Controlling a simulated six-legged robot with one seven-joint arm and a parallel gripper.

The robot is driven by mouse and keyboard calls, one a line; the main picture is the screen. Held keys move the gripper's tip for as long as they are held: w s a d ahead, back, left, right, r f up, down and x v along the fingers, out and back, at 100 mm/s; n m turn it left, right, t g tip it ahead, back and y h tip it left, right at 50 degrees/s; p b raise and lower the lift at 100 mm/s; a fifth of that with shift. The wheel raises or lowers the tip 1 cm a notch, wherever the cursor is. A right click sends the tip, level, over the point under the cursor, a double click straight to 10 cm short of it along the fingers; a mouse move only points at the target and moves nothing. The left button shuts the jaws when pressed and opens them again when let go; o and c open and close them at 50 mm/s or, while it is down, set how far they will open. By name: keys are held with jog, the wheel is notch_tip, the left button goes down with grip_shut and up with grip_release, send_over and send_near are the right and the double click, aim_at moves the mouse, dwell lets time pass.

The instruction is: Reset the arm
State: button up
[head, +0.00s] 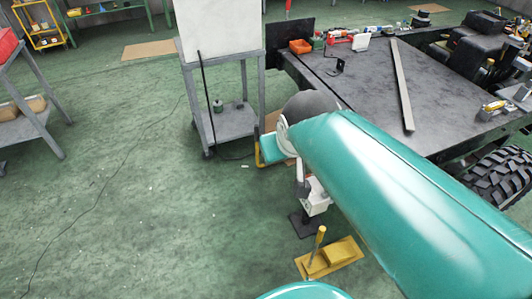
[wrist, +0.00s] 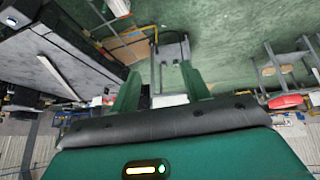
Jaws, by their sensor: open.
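My arm is the large teal link with a dark joint in the head view, reaching from the lower right toward the middle. My gripper (wrist: 161,84) shows in the wrist view as two green fingers standing well apart, with nothing held between them. It is open. In the head view the far end of my arm is partly hidden behind the teal link, so I cannot make out its fingers there.
A dark flat chassis bed (head: 370,85) with a long grey bar (head: 402,85) and small tools lies at the upper right, beside a tyre (head: 497,177). A grey stand (head: 230,122) stands behind my arm. Green floor at left is open.

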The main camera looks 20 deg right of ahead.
jog(key=s+a+y, duration=0.1)
jog(key=s+a, duration=0.2)
jog(key=s, duration=0.3)
jog(key=shift+a+g, duration=0.4)
jog(key=shift+f, duration=0.1)
dwell(0.5)
